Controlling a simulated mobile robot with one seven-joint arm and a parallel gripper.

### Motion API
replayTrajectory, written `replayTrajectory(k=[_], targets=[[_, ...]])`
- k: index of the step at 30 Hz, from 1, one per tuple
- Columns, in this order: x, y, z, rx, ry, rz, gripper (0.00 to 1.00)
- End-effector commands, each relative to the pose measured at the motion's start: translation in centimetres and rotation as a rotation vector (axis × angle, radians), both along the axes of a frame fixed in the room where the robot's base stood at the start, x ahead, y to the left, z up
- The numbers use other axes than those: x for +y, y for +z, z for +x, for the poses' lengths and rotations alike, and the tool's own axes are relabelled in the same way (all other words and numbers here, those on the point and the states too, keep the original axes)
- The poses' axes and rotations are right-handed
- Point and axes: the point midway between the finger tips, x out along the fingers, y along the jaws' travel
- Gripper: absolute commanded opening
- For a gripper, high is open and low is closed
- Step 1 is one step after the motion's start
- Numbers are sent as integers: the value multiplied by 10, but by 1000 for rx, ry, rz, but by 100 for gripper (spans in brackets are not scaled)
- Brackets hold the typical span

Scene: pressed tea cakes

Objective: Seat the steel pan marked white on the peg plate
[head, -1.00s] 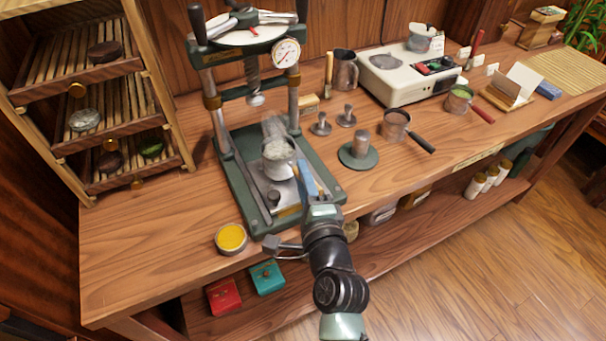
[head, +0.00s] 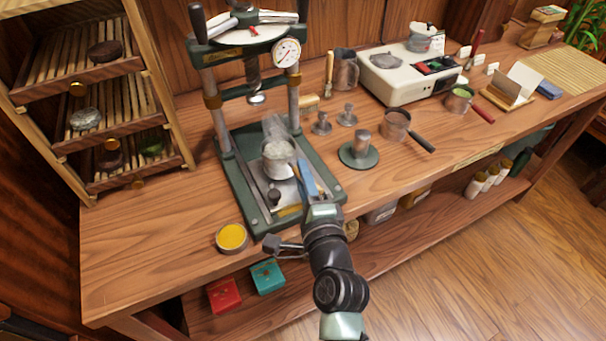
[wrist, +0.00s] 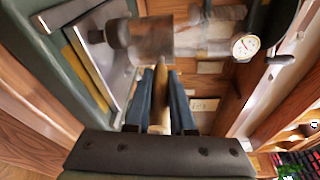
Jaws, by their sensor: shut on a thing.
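A steel pan (head: 278,162) with a pale, steaming top stands out between the posts of the green press, over its steel base plate (head: 290,195). It also shows, blurred, in the wrist view (wrist: 150,40). My gripper (head: 306,180) is shut on the pan's tan handle (wrist: 160,98), with a blue finger on each side in the wrist view. I cannot tell whether the pan touches the plate or hangs just above it. No white mark is clear. A dark knob (head: 274,196) is in front of the pan. Any pegs beneath the pan are hidden.
The press screw (head: 255,85) hangs above and behind the pan, between two posts. A yellow round tin (head: 231,237) stands left of the press base. A green-based steel weight (head: 359,152) and a dark-handled pan (head: 397,123) stand to the right.

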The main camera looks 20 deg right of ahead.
Motion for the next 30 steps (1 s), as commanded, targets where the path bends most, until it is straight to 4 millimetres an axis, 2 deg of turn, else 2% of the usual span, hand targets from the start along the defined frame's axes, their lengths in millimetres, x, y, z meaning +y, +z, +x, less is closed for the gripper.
replayTrajectory(k=[30], targets=[[-1,-16,0,-4,-2,-1,0]])
